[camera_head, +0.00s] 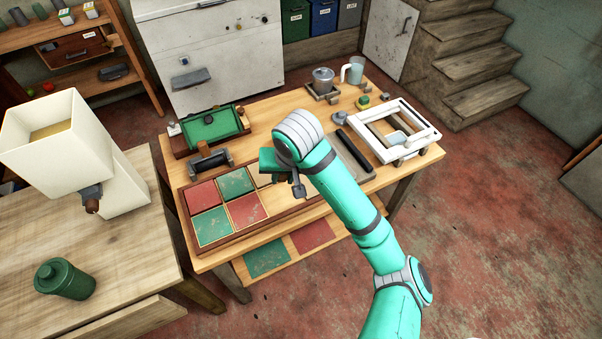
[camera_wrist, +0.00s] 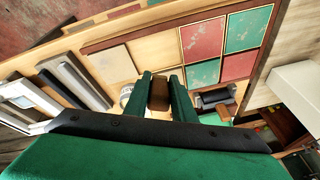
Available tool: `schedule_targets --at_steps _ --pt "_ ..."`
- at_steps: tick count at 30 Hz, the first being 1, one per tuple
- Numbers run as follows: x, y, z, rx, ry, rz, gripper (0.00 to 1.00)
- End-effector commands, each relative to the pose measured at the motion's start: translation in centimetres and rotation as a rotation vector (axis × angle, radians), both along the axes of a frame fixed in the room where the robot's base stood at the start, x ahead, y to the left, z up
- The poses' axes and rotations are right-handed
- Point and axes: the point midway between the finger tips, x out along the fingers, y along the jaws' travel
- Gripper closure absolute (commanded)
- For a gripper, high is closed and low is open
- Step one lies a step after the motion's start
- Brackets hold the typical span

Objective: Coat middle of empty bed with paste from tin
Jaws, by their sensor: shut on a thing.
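My gripper (camera_head: 284,178) is over the tiled panel, mostly hidden by my arm in the head view. In the wrist view my gripper (camera_wrist: 160,82) is shut on a tool with a brown handle (camera_wrist: 159,95). A small grey part (camera_head: 298,188), seemingly of this tool, shows beside the arm; any paste on it is too small to tell. The empty bed (camera_wrist: 156,50) is bare pale wood beside the red and green tiles (camera_wrist: 203,40). A pale round thing (camera_wrist: 126,95), perhaps the tin, is partly hidden behind a finger; its inside does not show.
A grey slab (camera_wrist: 110,68) lies beside the bed. A white frame (camera_head: 425,130), a metal pot (camera_head: 323,78) and a jug (camera_head: 354,70) stand at the right and back. A green-topped tray (camera_head: 213,126) is at the back left. A lower shelf holds spare tiles (camera_head: 267,258).

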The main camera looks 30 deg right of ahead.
Motion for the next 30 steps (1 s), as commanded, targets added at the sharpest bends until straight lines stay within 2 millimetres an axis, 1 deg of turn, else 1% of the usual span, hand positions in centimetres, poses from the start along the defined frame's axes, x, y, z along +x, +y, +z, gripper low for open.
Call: schedule_targets --at_steps 1,5,15,21,30 --pt "0.0 0.4 0.1 -0.004 -0.001 0.007 0.99" --pt "0.0 0.8 -0.1 -0.005 0.000 0.013 0.99" --pt "0.0 0.9 -3.2 -0.005 0.001 0.013 0.99" --pt "0.0 0.9 -4.5 -0.006 0.000 0.014 0.99" --pt "0.0 0.9 -4.8 -0.006 -0.001 0.014 0.99"
